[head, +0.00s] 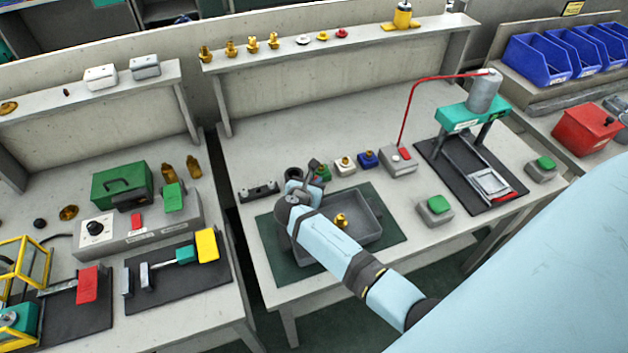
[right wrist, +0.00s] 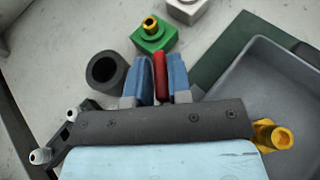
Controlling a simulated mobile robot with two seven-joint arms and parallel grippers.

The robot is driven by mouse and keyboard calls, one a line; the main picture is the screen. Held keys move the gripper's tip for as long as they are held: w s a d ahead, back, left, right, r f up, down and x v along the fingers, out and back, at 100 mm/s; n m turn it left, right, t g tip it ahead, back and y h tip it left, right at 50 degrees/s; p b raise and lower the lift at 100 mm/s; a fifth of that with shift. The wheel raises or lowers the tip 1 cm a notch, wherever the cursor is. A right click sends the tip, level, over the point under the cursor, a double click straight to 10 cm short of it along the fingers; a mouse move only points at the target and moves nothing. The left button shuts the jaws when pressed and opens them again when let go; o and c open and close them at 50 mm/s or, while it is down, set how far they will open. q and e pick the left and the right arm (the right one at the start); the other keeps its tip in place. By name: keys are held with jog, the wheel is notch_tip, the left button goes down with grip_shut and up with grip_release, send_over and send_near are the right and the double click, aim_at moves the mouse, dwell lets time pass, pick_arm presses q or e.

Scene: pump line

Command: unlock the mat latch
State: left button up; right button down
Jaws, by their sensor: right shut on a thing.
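My right gripper (head: 308,180) is low over the back left corner of the grey tray, at the end of my arm. In the right wrist view its two blue fingers (right wrist: 161,72) are shut on a slim red piece (right wrist: 160,74), probably the latch's handle. The latch's base and its locked or unlocked state are hidden. The dark green mat (head: 268,240) lies under the tray (head: 372,205); its corner also shows in the right wrist view (right wrist: 232,50). My left gripper is not in view.
A black ring (right wrist: 107,70) stands left of the fingers, and a green block with a brass fitting (right wrist: 152,36) just beyond them. White and blue blocks (head: 367,159) stand along the back. A brass fitting (head: 341,220) sits in the tray. The table's back middle (head: 300,120) is clear.

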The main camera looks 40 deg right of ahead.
jog(key=m+g, duration=0.2)
jog(key=m+g+h, duration=0.1)
jog(key=g, duration=0.1)
jog(key=shift+w+a+m+h+p, duration=0.1)
jog(key=shift+w+m+h+p, duration=0.1)
jog(key=shift+m+h+p, duration=0.15)
jog(key=m+g, duration=0.2)
jog(key=g, duration=0.1)
jog(key=shift+w+m, duration=0.1)
jog(key=shift+m, duration=0.15)
jog(key=shift+m+g, duration=1.5)
jog(key=shift+g, duration=0.2)
jog(key=c, duration=1.1)
grip_release()
